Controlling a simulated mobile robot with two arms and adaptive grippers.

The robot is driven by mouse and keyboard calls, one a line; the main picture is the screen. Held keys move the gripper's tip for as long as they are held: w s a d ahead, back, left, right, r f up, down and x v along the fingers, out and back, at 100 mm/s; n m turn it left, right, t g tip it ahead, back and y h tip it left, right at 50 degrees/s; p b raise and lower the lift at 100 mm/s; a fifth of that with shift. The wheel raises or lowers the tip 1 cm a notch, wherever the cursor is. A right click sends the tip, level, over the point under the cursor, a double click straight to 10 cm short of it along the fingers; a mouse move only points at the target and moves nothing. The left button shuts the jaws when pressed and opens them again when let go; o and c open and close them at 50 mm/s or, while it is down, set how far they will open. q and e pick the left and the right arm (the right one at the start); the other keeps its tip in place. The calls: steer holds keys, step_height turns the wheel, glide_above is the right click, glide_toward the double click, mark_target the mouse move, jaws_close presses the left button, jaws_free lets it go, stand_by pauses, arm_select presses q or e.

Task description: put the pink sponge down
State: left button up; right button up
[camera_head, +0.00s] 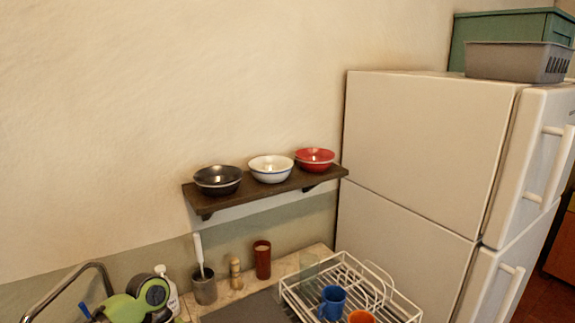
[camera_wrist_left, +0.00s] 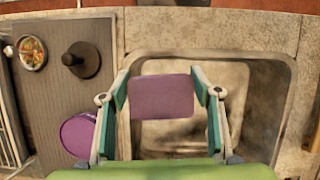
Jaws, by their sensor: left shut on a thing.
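The pink sponge (camera_wrist_left: 161,98), purplish in this light, is a flat block between the two fingers of my left gripper (camera_wrist_left: 160,86) in the left wrist view. The gripper is shut on it, one finger pressing each side. The sponge shows over the left part of the sink basin (camera_wrist_left: 262,112); its height above the basin is hard to tell. In the head view only my green left wrist shows at the bottom left, and the sponge is hidden. My right gripper is in neither view.
In the wrist view, a grey mat (camera_wrist_left: 52,100) left of the sink bears a dark round object (camera_wrist_left: 84,60), a small filled bowl (camera_wrist_left: 32,52) and a purple round item (camera_wrist_left: 77,136). The head view shows a shelf (camera_head: 240,201) with three bowls, a dish rack (camera_head: 385,283) and a fridge (camera_head: 420,150).

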arm_select(q)
steer(key=s+d+r+m+y+b, duration=0.2)
steer(key=s+r+m+b, duration=0.1)
steer(key=s+m+b, duration=0.4)
steer(key=shift+s+r+g+y+b, duration=0.35)
steer(key=shift+s+b, duration=0.2)
steer(key=shift+b, duration=0.4)
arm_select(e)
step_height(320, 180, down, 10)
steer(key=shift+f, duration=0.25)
